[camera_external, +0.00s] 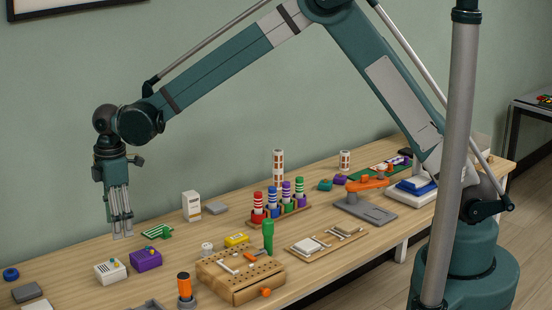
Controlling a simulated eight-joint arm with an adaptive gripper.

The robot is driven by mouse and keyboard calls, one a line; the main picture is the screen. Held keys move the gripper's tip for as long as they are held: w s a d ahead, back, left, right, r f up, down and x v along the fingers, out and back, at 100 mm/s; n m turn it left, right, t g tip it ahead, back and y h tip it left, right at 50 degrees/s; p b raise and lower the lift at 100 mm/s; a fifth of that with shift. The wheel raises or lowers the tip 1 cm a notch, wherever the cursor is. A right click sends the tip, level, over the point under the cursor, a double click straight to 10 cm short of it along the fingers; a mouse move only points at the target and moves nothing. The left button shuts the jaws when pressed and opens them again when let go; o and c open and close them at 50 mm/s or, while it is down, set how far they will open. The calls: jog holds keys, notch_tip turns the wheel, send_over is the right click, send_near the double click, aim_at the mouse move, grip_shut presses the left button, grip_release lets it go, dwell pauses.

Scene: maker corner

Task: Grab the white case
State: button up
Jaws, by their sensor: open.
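A low white case (110,271) with small coloured dots on its top lies on the table at the left, beside a purple case (146,259) of similar shape. A taller white box (191,206) stands upright farther back to the right. My gripper (122,235) points down above the left part of the table. Its fingers are open and nothing shows between them. In the picture the fingertips are just above and slightly right of the low white case, apart from it.
A green bracket-like piece (158,231) lies just right of my gripper. A wooden block with holes (241,281), a screwdriver-like orange-handled tool (185,286) and a rack of coloured cylinders (282,213) stand to the right. Bare wood (60,254) shows left of the white case.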

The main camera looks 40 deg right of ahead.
jog(key=n, duration=0.1)
send_over(109, 267)
notch_tip(109, 267, down, 5)
jog(key=shift+w+r, duration=0.1)
jog(key=shift+f, duration=1.35)
jog(key=shift+f, duration=0.1)
jog(key=shift+f+b, duration=0.7)
jog(key=shift+f, duration=1.8)
jog(key=c, duration=1)
